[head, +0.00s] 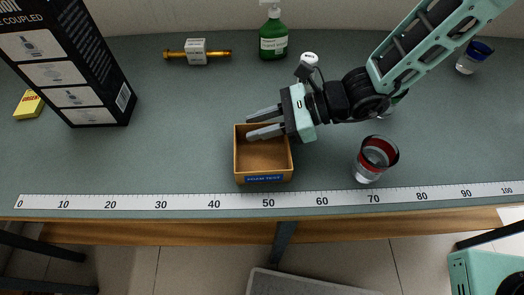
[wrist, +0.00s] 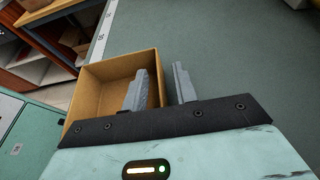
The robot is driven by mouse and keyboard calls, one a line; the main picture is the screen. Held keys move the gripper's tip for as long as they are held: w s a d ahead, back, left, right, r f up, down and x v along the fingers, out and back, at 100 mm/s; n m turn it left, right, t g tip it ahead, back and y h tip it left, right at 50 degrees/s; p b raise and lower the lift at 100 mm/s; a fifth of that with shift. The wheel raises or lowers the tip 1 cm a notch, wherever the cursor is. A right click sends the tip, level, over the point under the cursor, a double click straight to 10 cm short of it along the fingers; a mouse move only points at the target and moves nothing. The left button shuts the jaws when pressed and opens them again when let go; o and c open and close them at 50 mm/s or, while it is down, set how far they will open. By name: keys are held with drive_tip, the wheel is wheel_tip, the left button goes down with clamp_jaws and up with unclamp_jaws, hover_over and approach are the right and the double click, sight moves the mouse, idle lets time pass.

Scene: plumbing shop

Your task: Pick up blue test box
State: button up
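An open-topped tan box (head: 241,157) with a blue label (head: 264,178) on its front stands near the front of the bench, just behind the measuring strip. It looks empty. It also shows in the wrist view (wrist: 92,84). My gripper (head: 249,128) reaches in from the right over the box's back edge, fingers apart and holding nothing. In the wrist view my gripper (wrist: 161,70) has one finger over the box's inside and the other outside it, with a wall between them. I cannot tell how deep the fingers reach. No wholly blue box shows.
A red-banded glass (head: 375,159) stands right of the box. A white measuring strip (head: 170,202) runs along the front edge. A green bottle (head: 273,40), a brass fitting (head: 197,52) and a tall black carton (head: 75,60) stand behind and left. The bench left of the box is clear.

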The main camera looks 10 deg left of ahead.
clamp_jaws()
